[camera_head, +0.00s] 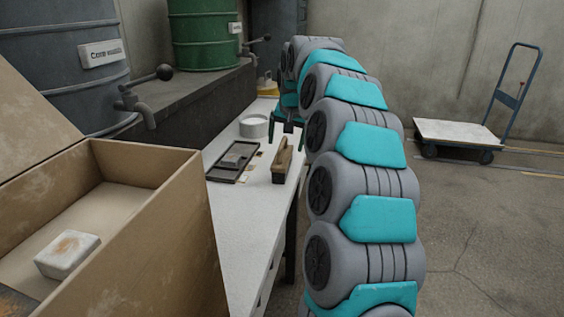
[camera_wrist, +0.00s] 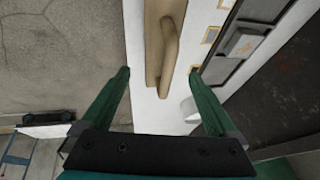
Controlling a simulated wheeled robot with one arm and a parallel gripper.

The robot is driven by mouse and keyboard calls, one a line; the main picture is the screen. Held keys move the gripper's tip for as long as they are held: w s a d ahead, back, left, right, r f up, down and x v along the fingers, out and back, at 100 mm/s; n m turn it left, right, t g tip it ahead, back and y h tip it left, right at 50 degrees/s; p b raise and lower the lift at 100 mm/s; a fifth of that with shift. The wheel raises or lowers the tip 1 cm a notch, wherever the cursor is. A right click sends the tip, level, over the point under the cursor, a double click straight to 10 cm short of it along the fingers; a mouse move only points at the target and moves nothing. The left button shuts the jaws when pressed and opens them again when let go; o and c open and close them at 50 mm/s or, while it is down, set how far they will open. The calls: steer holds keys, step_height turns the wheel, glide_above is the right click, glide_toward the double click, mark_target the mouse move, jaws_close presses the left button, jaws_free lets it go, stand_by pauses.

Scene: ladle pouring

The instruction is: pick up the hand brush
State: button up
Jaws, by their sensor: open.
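The hand brush (camera_head: 282,160) is a tan wooden block with a raised handle, lying on the white table (camera_head: 240,215) near its right edge. In the wrist view the brush (camera_wrist: 156,45) shows at the top middle, with its handle (camera_wrist: 170,50) along it. My gripper (camera_head: 288,128) is over the table at the far end of the brush. In the wrist view my gripper (camera_wrist: 160,75) is open, its two green fingers apart on either side of the brush's line. Nothing is held between the fingers. Whether the fingertips are level with the brush I cannot tell.
A dark tray (camera_head: 228,172) with a grey block lies left of the brush. A white round container (camera_head: 253,127) stands behind it. An open cardboard box (camera_head: 150,220) stands at the front left. Drums with taps stand on a dark ledge (camera_head: 190,115). A trolley (camera_head: 455,135) is at right.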

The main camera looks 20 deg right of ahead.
mark_target(284, 153)
steer(key=x, duration=0.4)
steer(key=shift+f, duration=0.45)
steer(key=shift+r, duration=0.1)
jaws_close()
